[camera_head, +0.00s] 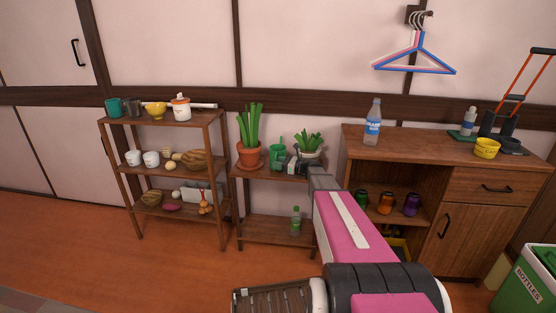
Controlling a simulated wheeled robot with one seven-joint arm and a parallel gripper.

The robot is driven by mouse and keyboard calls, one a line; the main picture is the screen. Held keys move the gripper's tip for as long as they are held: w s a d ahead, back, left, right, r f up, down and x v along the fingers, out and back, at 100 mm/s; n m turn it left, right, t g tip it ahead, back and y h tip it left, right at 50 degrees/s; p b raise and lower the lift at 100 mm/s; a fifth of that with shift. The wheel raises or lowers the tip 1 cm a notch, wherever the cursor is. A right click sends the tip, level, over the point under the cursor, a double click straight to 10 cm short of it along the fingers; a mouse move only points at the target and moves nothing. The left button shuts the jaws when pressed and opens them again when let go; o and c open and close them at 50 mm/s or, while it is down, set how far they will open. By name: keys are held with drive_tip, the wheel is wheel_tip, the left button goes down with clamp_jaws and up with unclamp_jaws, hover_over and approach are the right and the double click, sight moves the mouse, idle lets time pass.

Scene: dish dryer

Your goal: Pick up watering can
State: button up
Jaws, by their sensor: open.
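A small green watering can (277,153) stands on the top of the low wooden shelf, between two potted plants. My arm reaches in from the lower right, and my gripper (289,164) is at the can's right side, in front of the right-hand plant. The gripper is open. It looks small from here, and its fingers overlap the can's right edge in the picture. I cannot tell whether they touch it or are around any part of it.
A tall plant in a terracotta pot (250,154) stands close left of the can. A leafy plant (309,142) stands close right. A taller shelf (163,122) is at left and a wooden cabinet (450,150) at right. A green-capped bottle (295,221) stands on the lower board.

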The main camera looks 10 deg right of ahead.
clamp_jaws()
drive_tip(key=shift+r, duration=0.15)
